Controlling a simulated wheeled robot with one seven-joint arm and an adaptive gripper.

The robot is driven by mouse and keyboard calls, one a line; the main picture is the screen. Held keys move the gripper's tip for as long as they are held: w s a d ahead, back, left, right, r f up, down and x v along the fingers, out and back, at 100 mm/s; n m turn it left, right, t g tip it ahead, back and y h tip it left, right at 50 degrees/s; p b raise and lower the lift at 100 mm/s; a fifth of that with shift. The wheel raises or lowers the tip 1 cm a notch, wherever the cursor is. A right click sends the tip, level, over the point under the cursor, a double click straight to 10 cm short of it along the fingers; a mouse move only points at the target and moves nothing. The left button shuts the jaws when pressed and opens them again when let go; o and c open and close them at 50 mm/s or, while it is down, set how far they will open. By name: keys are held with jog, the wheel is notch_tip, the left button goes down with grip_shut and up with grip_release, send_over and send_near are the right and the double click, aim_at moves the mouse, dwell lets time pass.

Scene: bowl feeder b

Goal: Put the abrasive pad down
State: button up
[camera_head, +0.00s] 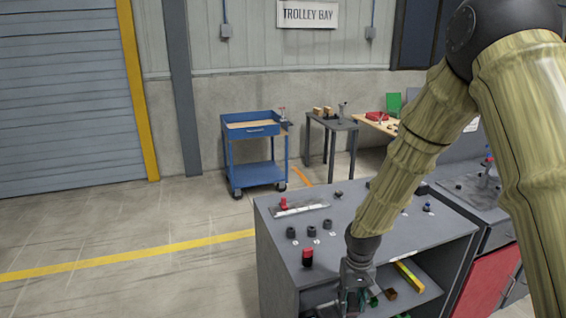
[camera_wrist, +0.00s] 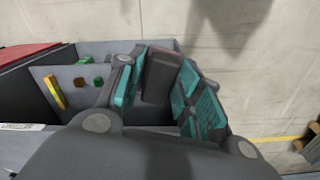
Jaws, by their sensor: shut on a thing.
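In the wrist view my gripper (camera_wrist: 158,95) is shut on a dark grey-maroon block, which I take to be the abrasive pad (camera_wrist: 157,76). The pad sits between the teal finger faces, and its far end is partly hidden by them. In the head view my gripper (camera_head: 355,296) hangs low at the front of the grey cabinet (camera_head: 268,240), below the level of its top. The pad cannot be made out there. Whether it touches any surface cannot be told.
The cabinet's open lower shelf (camera_head: 425,290) holds a yellow bar (camera_head: 408,277), a brown block (camera_head: 390,294) and green pieces. On its top stand a red item (camera_head: 307,258), several black round parts and a tray (camera_head: 300,210). A blue trolley (camera_head: 257,150) stands behind. Floor at left is clear.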

jog(key=s+a+f, duration=0.1)
jog(key=s+f, duration=0.5)
jog(key=f, duration=0.2)
jog(key=shift+w, duration=0.1)
